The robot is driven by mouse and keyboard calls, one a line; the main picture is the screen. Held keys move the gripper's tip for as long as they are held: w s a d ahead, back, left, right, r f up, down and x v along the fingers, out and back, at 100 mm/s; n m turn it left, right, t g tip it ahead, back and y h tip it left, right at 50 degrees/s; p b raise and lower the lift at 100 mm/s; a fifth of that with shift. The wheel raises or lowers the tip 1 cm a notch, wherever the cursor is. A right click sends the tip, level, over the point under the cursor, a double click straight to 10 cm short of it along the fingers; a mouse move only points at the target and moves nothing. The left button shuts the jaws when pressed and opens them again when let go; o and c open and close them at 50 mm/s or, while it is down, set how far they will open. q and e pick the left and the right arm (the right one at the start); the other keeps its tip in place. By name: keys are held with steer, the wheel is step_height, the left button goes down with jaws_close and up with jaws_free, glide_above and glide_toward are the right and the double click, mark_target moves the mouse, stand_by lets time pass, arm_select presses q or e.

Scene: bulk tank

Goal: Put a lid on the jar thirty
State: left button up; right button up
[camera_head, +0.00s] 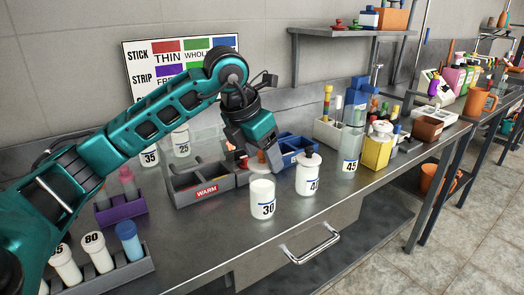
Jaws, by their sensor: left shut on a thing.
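The jar thirty (262,202) is a white jar with a "30" label, upright near the front edge of the bench, with no lid on its top. My left arm reaches in from the left, and its gripper (260,158) points down above and just behind this jar. The left gripper is shut on a small pale, orange-tinged piece that looks like a lid; the fingers partly hide it. It looks apart from the jar's rim. My right gripper is out of view.
A grey bin marked "WARM" (172,191) and a blue bin (296,143) stand close behind the jars. A jar 45 (349,153) and a yellow container (377,152) stand right. A rack (139,267) of labelled bottles is front left. Bench room is clear left of jar thirty.

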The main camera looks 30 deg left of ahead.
mark_target(262, 197)
arm_select(q)
steer(key=shift+f+b, duration=0.55)
steer(key=shift+f, duration=0.4)
steer(key=shift+f+b, duration=0.4)
steer(key=shift+f, duration=0.25)
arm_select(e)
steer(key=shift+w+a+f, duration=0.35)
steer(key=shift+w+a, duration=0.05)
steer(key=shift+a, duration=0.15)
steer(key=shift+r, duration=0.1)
arm_select(q)
steer(key=o, duration=0.8)
steer(key=shift+o, duration=1.4)
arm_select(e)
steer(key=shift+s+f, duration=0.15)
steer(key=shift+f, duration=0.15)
